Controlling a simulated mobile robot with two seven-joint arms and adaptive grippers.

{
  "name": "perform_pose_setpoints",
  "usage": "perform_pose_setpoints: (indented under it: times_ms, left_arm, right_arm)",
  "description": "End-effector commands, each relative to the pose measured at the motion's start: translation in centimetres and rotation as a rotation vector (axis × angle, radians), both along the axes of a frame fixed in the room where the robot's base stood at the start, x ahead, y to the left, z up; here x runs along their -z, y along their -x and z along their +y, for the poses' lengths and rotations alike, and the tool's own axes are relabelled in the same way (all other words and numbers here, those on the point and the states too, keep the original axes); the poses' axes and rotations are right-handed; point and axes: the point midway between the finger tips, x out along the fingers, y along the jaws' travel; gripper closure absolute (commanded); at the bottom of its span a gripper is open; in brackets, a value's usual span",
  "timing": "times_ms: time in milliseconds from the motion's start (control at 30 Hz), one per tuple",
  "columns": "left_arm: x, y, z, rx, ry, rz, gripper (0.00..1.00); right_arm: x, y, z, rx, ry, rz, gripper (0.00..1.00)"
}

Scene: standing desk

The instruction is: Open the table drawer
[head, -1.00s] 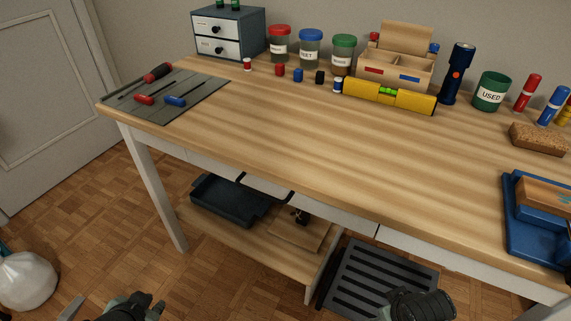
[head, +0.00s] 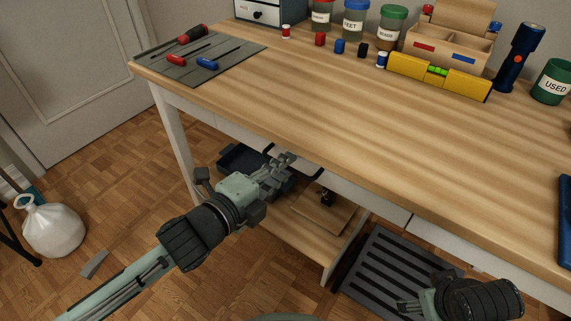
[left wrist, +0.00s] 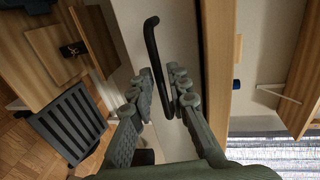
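The desk drawer's pale front shows in the left wrist view (left wrist: 183,135), with a black bar handle (left wrist: 152,48) on it. The drawer looks closed in the head view, where my arm and the desk edge partly hide its front. My left gripper (head: 285,165) is at the desk's front edge, just below the top. In the left wrist view its fingers (left wrist: 162,82) are apart, one on each side of the handle's line; whether they touch it cannot be told. My right gripper (head: 408,304) is low at the bottom right, and its fingers are too unclear to judge.
The wooden desktop (head: 330,120) holds a grey mat with tools (head: 190,75), a yellow level (head: 415,72) and a blue flashlight (head: 520,55). Below are a lower shelf (head: 285,228) and a dark slatted rack (head: 385,275).

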Motion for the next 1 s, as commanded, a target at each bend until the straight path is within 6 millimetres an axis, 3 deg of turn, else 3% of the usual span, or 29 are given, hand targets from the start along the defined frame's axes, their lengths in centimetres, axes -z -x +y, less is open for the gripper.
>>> perform_pose_setpoints:
  times_ms: [367,533,1000]
  left_arm:
    - [0.19,-0.76,-0.55,0.0,0.0,0.001,0.83]
    - [0.2,-0.75,-0.53,-0.001,0.0,0.001,1.0]
    - [0.21,-0.7,-0.49,-0.001,-0.001,0.002,1.0]
  right_arm:
    - [-0.07,0.03,-0.01,0.0,0.001,-0.001,0.28]
    - [-0.07,0.03,-0.01,0.0,0.001,0.0,0.28]
    - [-0.1,0.04,0.0,0.0,0.0,0.0,0.28]
